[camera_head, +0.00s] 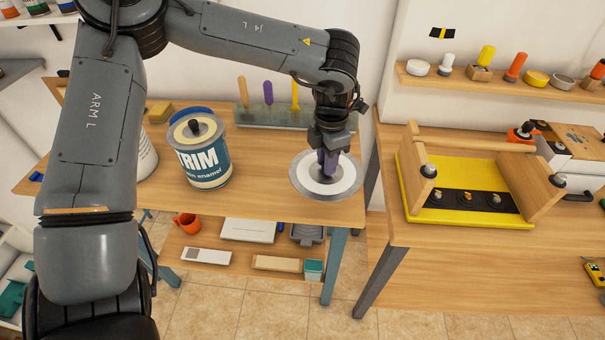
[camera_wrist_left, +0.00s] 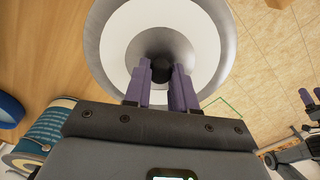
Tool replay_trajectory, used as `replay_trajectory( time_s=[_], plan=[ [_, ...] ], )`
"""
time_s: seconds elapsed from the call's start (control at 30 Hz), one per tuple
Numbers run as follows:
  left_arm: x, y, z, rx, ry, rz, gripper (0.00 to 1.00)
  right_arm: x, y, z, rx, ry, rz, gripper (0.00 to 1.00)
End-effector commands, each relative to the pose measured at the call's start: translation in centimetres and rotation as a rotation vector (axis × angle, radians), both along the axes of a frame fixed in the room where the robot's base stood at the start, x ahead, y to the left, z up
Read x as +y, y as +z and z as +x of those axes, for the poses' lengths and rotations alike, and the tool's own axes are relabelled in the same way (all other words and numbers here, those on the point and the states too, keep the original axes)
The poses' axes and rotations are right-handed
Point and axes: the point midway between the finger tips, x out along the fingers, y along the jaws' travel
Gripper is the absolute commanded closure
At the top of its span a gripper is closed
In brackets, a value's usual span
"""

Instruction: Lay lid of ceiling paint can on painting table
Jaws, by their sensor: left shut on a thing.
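The lid (camera_head: 311,181) is a round white disc with a grey rim and a dark knob. My left gripper (camera_head: 328,165) is shut on this knob, with its purple fingers on either side of it in the left wrist view (camera_wrist_left: 160,92). The lid appears about level over the right end of the wooden painting table (camera_head: 262,190); I cannot tell whether it touches the top. A white can (camera_head: 147,158) stands left, mostly hidden by my left arm. My right gripper (camera_wrist_left: 310,98) shows partly at the right edge of the wrist view; its jaw state is unclear.
A TRIM can (camera_head: 205,165) with a knobbed lid stands left of the held lid. A tray with upright handles (camera_head: 262,116) stands at the back. A second table (camera_head: 440,240) with a yellow wringer frame (camera_head: 460,205) stands right, across a narrow gap.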

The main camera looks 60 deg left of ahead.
Motion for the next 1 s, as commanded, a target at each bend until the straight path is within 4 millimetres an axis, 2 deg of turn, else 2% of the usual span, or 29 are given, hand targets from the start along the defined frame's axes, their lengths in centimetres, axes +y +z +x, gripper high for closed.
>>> replay_trajectory(
  time_s=[0.2, 0.43, 0.73, 1.0],
  plan=[
    [4.4, -2.8, -1.0, -0.001, 0.006, -0.002, 0.99, 0.0, -0.3, -0.1, 0.001, 0.001, -0.001, 0.36],
    [7.8, -4.8, -1.8, -0.001, 0.003, 0.0, 0.99, -0.2, -0.5, -0.2, 0.003, 0.003, -0.007, 0.36],
    [8.7, -5.9, -2.1, 0.0, 0.001, -0.001, 0.99, -0.2, -0.7, -0.2, 0.004, 0.005, -0.009, 0.36],
    [8.7, -9.1, -2.1, 0.0, 0.001, -0.001, 0.99, -0.2, -1.2, -0.2, 0.004, 0.003, -0.007, 0.36]
  ],
)
